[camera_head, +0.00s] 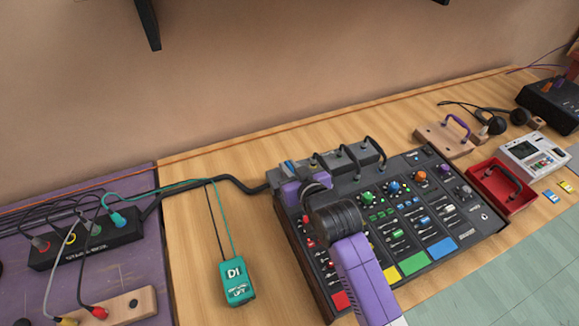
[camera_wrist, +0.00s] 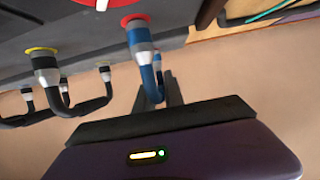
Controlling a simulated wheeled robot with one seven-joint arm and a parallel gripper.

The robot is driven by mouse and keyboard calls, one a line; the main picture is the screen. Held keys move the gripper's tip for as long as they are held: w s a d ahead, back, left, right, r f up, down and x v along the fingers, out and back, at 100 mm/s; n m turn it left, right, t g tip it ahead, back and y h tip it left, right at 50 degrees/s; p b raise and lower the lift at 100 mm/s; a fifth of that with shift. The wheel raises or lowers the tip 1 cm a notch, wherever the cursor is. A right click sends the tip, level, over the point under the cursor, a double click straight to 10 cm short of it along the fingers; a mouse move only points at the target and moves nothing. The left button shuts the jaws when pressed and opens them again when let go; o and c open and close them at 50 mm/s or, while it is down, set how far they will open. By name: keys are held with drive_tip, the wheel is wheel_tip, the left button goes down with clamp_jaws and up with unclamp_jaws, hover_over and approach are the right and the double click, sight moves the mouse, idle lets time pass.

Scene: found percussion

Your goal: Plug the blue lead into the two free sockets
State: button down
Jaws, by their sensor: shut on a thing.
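The blue lead (camera_wrist: 155,92) is a short loop with blue-and-white plugs. In the wrist view one plug (camera_wrist: 140,42) stands at a red-ringed socket (camera_wrist: 134,20), its tip in or against it. The other plug is partly hidden behind, and I cannot tell whether it is seated. My gripper (camera_wrist: 172,92) is shut on the lead's bend. In the head view my gripper (camera_head: 297,178) is at the left end of the grey socket box (camera_head: 360,163), and a bit of blue lead (camera_head: 289,166) shows just behind it.
Black leads (camera_head: 345,152) loop over the box beside the blue one. The mixer (camera_head: 400,215) lies in front, under my arm. A green DI box (camera_head: 237,283) and a purple board (camera_head: 115,270) are at left, a red tray (camera_head: 503,186) at right.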

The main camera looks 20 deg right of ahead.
drive_tip(key=shift+f, duration=0.15)
drive_tip(key=c, duration=1.3)
unclamp_jaws()
drive_tip(key=shift+c, duration=0.2)
drive_tip(key=shift+s, duration=0.15)
drive_tip(key=v, duration=0.7)
drive_tip(key=shift+s, duration=0.2)
drive_tip(key=shift+r, duration=0.25)
